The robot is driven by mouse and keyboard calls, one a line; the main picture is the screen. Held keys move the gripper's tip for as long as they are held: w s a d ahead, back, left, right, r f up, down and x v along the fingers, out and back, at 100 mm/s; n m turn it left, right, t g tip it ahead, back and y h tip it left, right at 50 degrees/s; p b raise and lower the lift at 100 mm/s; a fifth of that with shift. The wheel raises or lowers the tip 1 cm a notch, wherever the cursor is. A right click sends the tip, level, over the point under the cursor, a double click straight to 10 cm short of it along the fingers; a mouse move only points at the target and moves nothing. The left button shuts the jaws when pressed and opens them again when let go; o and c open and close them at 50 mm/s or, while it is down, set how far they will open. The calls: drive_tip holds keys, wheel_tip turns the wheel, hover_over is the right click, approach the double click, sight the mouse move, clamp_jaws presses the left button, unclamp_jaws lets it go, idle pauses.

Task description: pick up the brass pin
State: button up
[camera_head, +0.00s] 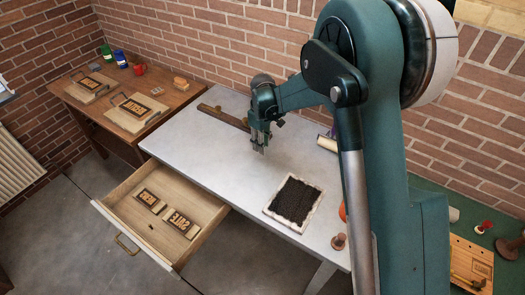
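I cannot make out a brass pin for certain in the head view. My gripper (259,148) points down over the grey table (195,155), near its middle. It is small here, and I cannot tell whether its fingers are apart or hold anything. An open wooden drawer (112,207) below the table's left front holds two type blocks (180,222) and a tiny dark piece (152,226) that is too small to identify.
A dark-topped tray (270,213) lies at the table's front right, near a wooden knob (338,241). A brown bar (222,117) lies behind my gripper. A pale roll (326,143) lies near the back wall. A wooden desk (75,98) with presses stands left. My arm hides the right.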

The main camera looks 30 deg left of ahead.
drive_tip(key=shift+f, duration=1.4)
clamp_jaws()
